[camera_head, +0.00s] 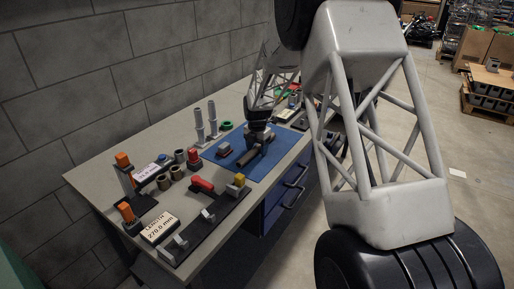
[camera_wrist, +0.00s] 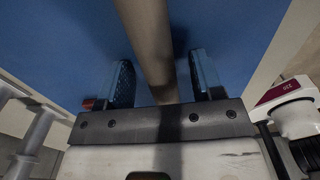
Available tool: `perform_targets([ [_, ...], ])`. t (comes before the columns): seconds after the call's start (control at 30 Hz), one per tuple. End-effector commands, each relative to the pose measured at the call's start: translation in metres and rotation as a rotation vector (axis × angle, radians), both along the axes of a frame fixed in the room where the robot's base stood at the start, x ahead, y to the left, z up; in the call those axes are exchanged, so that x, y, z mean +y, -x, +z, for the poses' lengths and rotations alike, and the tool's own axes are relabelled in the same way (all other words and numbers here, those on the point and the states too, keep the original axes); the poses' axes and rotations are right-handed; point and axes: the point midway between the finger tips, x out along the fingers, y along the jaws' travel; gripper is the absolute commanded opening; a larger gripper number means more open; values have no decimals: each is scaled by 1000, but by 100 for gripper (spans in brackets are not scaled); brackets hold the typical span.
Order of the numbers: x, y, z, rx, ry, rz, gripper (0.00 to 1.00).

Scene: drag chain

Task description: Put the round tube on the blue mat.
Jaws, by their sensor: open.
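The round tube (camera_wrist: 152,42) is a long brown-grey cylinder. It runs between my two fingers in the wrist view, with a visible gap on each side. In the head view the tube (camera_head: 247,157) shows under my gripper, over the blue mat (camera_head: 272,160), and appears to lie on it. A dark shadow lies beside it on the mat (camera_wrist: 70,40) in the wrist view. My gripper (camera_wrist: 163,80) is open around the tube, its blue-grey fingers pointing down at the mat. In the head view my gripper (camera_head: 259,144) partly hides the tube.
A small grey-and-red block (camera_head: 224,150) lies on the mat's left part. Two grey posts (camera_head: 206,122) and a green ring (camera_head: 227,125) stand behind it. A dark fixture with a red clamp (camera_head: 202,184) and yellow block (camera_head: 240,179) is in front. Short tubes (camera_head: 170,178) stand left.

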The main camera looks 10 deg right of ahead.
Motion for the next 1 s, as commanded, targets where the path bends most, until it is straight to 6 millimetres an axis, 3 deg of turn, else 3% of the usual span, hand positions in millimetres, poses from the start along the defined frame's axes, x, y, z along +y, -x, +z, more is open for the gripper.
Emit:
perform_targets([
  [0.27, 0, 0, 16, -1, 0, 0, 61],
  [0.7, 0, -1, 68, -3, 0, 0, 61],
  [1.0, 0, 0, 78, 0, 0, 0, 61],
])
